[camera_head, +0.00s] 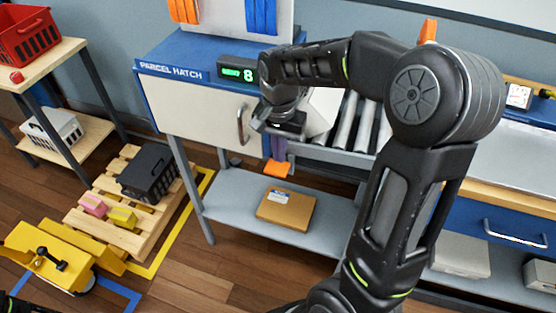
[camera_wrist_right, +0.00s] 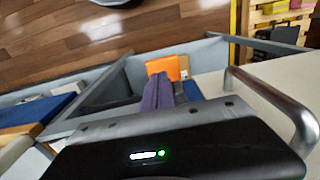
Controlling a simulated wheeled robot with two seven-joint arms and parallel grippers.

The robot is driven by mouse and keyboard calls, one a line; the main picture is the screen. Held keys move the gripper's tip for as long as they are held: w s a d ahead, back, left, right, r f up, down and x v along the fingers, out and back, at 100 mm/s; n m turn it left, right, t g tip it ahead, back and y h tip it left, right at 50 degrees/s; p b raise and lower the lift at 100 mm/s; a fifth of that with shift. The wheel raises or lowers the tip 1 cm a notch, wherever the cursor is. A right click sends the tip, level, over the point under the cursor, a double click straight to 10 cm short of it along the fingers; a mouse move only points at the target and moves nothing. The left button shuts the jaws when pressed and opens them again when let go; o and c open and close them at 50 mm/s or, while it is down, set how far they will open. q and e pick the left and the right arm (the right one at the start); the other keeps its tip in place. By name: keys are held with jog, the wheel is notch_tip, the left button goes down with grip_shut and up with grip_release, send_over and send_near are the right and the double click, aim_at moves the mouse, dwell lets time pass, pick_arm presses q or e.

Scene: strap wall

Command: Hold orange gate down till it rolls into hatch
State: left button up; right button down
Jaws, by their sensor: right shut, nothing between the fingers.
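My right gripper (camera_head: 277,148) points down in front of the parcel hatch (camera_head: 195,100), its purple fingers shut and empty. An orange piece (camera_head: 278,170), apparently the gate, shows right at the fingertips. It also shows past the fingers (camera_wrist_right: 178,92) in the right wrist view (camera_wrist_right: 168,67). I cannot tell whether they touch. The metal roller lane (camera_head: 348,120) runs to the right of the hatch, partly behind my right arm. No parcel shows on its visible rollers.
A green display (camera_head: 238,73) reads 8 on the blue hatch top. A metal handle (camera_head: 243,125) is close beside my gripper. A cardboard box (camera_head: 286,207) lies on the grey lower shelf (camera_head: 235,200). A pallet (camera_head: 125,185) with a black crate (camera_head: 149,172) stands left.

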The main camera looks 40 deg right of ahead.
notch_tip(320, 180, up, 8)
jog(key=shift+w+d, duration=0.15)
jog(key=shift+f, duration=0.15)
dwell(0.5)
